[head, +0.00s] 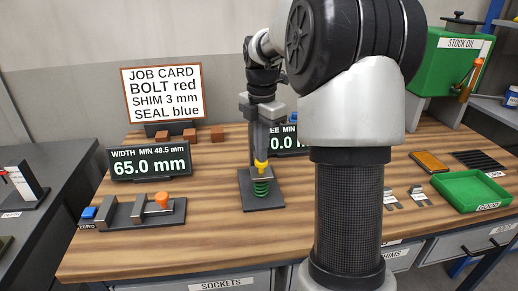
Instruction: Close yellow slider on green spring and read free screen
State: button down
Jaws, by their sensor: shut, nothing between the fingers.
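The green spring (261,187) stands upright on a dark base plate (262,205) near the middle of the bench. The yellow slider (261,166) is just above the spring; I cannot tell whether they touch. My gripper (262,152) points down directly over the yellow slider, shut and empty, its tips at or very near the slider's top. The free screen (289,144) stands behind, mostly hidden by my gripper and arm.
The width screen (149,161) reads 65.0 mm, MIN 48.5 mm. In front is a sliding gauge (137,212) with an orange knob. A job card (163,93) stands behind. At right are a green tray (471,190), metal pieces (420,194) and a green STOCK OIL container (447,65).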

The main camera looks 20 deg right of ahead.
jog(key=shift+f, duration=0.1)
notch_tip(320, 180, up, 10)
jog(key=p, duration=1)
dwell(0.5)
jog(key=s+a+r+m+t+p, duration=0.2)
jog(key=s+a+r+m+t, duration=0.1)
jog(key=s+a+r+m, duration=0.7)
jog(key=s+a+f+m+t+p, duration=0.1)
jog(key=s+a+m, duration=0.3)
jog(key=s+m, duration=0.6)
jog(key=s+t+p, duration=0.1)
jog(key=s, duration=0.2)
jog(key=shift+a+m+t, duration=0.2)
jog(key=shift+m+t, duration=0.1)
jog(key=shift+m, duration=0.1)
